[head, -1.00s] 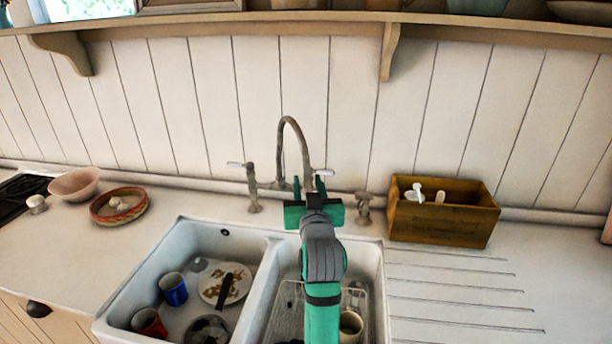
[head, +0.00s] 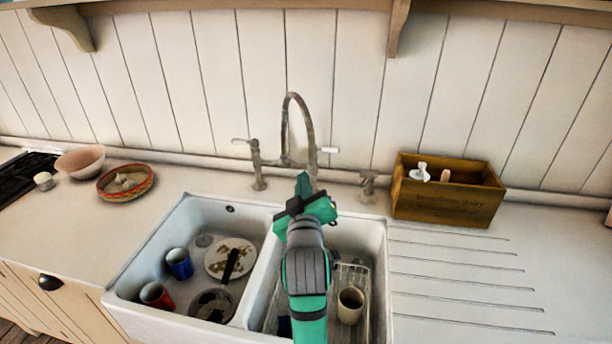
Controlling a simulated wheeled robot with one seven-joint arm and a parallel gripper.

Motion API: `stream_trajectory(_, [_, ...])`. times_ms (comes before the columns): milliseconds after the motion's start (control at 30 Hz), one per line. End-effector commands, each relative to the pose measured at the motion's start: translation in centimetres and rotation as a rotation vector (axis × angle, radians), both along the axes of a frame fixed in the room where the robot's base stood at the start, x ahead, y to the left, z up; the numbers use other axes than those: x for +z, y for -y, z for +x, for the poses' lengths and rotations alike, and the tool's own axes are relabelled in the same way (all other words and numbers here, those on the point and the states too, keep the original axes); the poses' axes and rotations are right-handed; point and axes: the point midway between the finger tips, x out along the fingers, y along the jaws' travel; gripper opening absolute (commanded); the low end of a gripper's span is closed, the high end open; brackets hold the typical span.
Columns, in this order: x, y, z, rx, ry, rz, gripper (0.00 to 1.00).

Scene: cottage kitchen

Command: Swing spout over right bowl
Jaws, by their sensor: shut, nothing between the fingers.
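The grey metal tap spout (head: 286,112) rises in a tall arch behind the sink, and its free end comes down toward my gripper. My gripper (head: 304,183) is shut and empty, in front of the tap and close to the spout's lower end. I cannot tell whether they touch. The right bowl (head: 377,262) of the white double sink holds a wire rack and a beige cup (head: 350,306); my arm covers part of it. The left bowl (head: 190,219) holds a blue mug (head: 179,263), a red mug (head: 156,295) and a dirty plate (head: 219,258).
Tap handles stand at the left (head: 256,165) and right (head: 368,186) of the spout. A wooden box (head: 443,203) stands right of the sink by the ribbed drainboard (head: 460,275). A pink bowl (head: 80,161) and a patterned dish (head: 126,184) sit at left. A shelf hangs above.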

Motion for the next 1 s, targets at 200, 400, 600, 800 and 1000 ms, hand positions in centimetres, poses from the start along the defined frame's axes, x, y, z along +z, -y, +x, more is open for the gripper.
stream_trajectory(200, [-1.5, -2.2, -3.8, -0.041, -0.004, -0.528, 0.0])
stream_trajectory(400, [-2.0, -3.2, -6.4, -0.068, -0.012, -0.868, 0.0])
stream_trajectory(600, [-2.1, -3.5, -7.1, -0.078, -0.018, -0.991, 0.0])
stream_trajectory(800, [-2.1, -3.3, -5.0, -0.079, -0.019, -0.996, 0.0])
stream_trajectory(1000, [-2.0, -3.0, -1.3, -0.08, -0.018, -0.994, 0.0])
